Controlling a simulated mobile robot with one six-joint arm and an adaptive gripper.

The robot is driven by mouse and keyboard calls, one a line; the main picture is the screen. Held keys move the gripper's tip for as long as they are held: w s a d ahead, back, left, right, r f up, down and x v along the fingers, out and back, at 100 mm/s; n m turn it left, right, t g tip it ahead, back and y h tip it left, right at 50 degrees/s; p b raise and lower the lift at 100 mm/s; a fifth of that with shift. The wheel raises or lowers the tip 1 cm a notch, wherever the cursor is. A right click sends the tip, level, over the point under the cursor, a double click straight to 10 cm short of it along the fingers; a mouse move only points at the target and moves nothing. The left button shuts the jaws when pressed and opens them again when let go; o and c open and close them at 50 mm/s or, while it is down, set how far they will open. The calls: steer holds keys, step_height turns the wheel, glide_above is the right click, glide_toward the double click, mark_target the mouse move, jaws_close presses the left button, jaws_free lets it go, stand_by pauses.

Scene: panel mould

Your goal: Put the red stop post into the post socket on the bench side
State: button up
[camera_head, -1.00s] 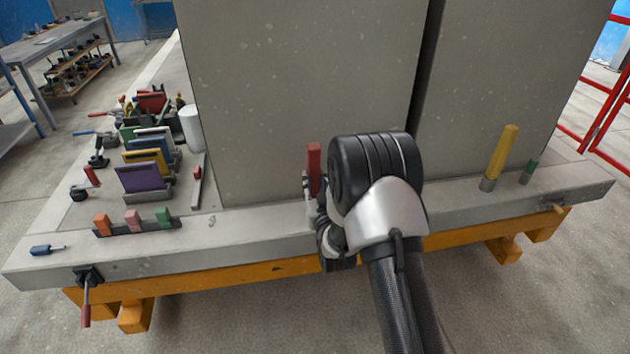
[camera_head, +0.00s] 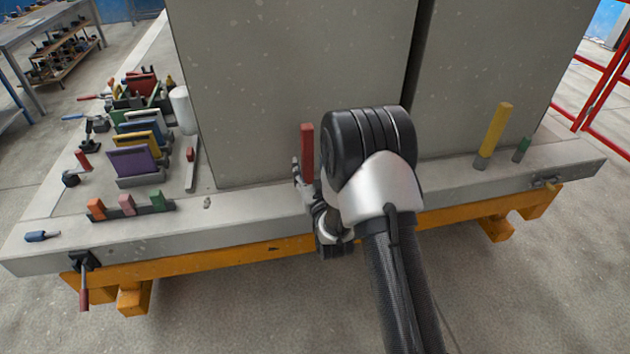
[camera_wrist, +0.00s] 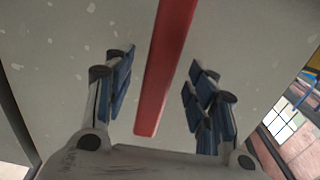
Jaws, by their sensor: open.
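The red stop post (camera_head: 307,150) stands roughly upright at the front edge of the bench (camera_head: 255,213), in front of the grey panel. My gripper (camera_head: 306,178) is open around its lower part. In the wrist view the red post (camera_wrist: 163,70) runs between the two blue-padded fingers of my gripper (camera_wrist: 160,92), with a gap on both sides. One end of the post shows just ahead of the palm. The post's foot is hidden by my gripper in the head view, so I cannot tell if it sits in a socket.
Coloured plates in holders (camera_head: 133,160) and small blocks (camera_head: 126,204) crowd the left. The tall grey panel (camera_head: 290,70) rises close behind my gripper.

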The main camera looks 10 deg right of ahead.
steer(key=s, duration=1)
steer(key=shift+r, duration=0.1)
steer(key=s+r+g, duration=0.5)
steer(key=r+g, duration=0.1)
steer(key=r, duration=0.4)
steer(key=s+r+g, duration=0.2)
steer(key=s+g, duration=0.1)
steer(key=s, duration=1.1)
steer(key=s+r+g, duration=0.2)
steer(key=s+g, duration=0.2)
steer(key=s, duration=1)
steer(key=shift+r, duration=0.2)
